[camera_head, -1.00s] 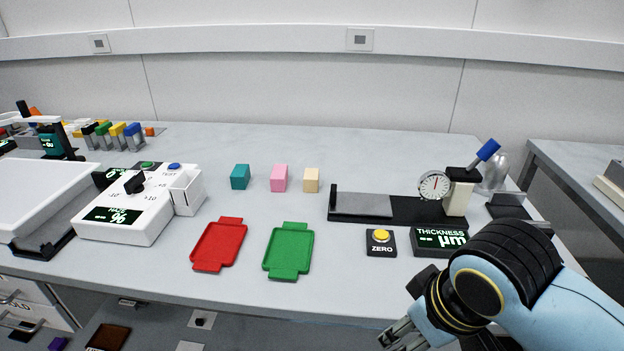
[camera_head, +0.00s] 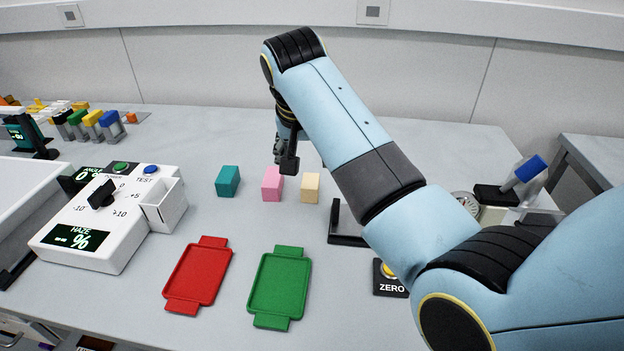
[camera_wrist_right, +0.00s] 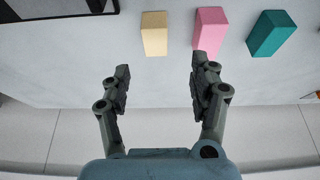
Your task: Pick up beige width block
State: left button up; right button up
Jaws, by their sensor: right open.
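The beige block (camera_head: 310,187) stands on the table, right of the pink block (camera_head: 272,184) and the teal block (camera_head: 228,181). My right gripper (camera_head: 286,160) is behind and above the pink and beige blocks, with my arm reaching over from the right. In the right wrist view the beige block (camera_wrist_right: 154,34) lies ahead of the open, empty fingers (camera_wrist_right: 160,78), between their lines and apart from them. The pink block (camera_wrist_right: 210,30) is ahead of one fingertip. My left gripper is not in view.
A red tray (camera_head: 184,306) and a green tray (camera_head: 270,321) lie in front of the blocks. A white haze meter (camera_head: 112,252) stands left. My right arm partly hides the thickness gauge (camera_head: 468,203) and the ZERO button box (camera_head: 391,289).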

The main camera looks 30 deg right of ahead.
aim_at(310, 181)
jog(key=x, duration=0.9)
jog(key=shift+s+d+f, duration=0.1)
jog(key=shift+s+d, duration=0.15)
jog(key=shift+s, duration=0.1)
jog(key=shift+w+f, duration=0.15)
jog(key=shift+f, duration=0.1)
jog(key=c, duration=0.3)
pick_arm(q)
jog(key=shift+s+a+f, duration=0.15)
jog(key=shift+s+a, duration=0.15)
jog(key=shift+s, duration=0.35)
pick_arm(e)
jog(key=c, duration=1)
